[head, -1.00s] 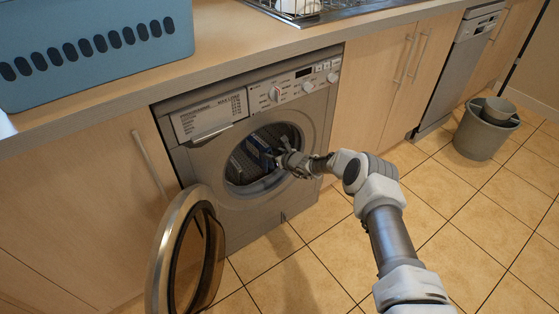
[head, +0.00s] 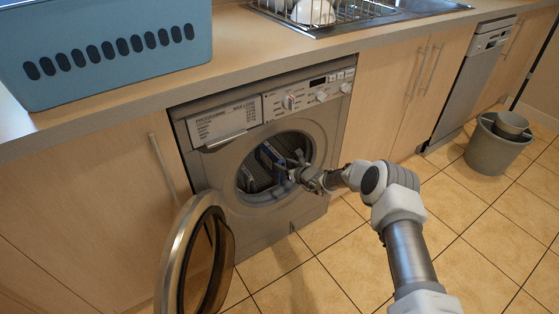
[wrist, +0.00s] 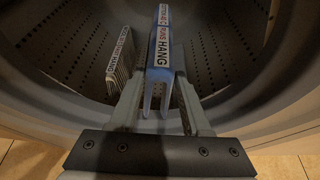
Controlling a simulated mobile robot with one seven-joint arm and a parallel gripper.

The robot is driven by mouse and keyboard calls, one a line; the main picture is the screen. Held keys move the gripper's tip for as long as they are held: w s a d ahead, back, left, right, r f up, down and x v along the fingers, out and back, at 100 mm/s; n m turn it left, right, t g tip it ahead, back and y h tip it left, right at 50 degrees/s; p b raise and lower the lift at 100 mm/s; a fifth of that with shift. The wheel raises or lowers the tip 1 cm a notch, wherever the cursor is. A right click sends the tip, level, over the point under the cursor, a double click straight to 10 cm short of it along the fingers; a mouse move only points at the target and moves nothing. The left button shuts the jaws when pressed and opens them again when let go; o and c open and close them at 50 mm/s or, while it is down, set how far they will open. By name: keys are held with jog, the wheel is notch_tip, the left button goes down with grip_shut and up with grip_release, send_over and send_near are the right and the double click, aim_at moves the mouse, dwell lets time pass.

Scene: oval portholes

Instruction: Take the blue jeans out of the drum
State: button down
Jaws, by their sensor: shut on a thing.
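The blue jeans (head: 267,154) are a folded blue bundle inside the open drum (head: 246,181) of the washing machine. In the wrist view the jeans (wrist: 163,22) stand edge-on in the middle, with a white printed label along the edge. My gripper (head: 296,169) reaches into the drum mouth from the right. In the wrist view my gripper (wrist: 160,98) is shut on the jeans, one finger on each side. A second folded piece, pale with a printed label (wrist: 119,62), stands apart to the left in the drum.
The round door (head: 192,262) hangs open at the machine's lower left. A blue basket (head: 110,50) stands on the worktop (head: 240,62). A dish rack (head: 315,12) is beside the sink. A grey bucket (head: 492,150) stands far right. The tiled floor between is clear.

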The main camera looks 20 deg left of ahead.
jog(key=s+d+p, duration=0.3)
jog(key=s+d, duration=0.6)
jog(key=d, duration=0.3)
jog(key=s+d+p, duration=0.3)
jog(key=s+d, duration=0.7)
jog(key=d, duration=0.3)
jog(key=shift+s, duration=0.25)
jog(key=shift+r, duration=0.15)
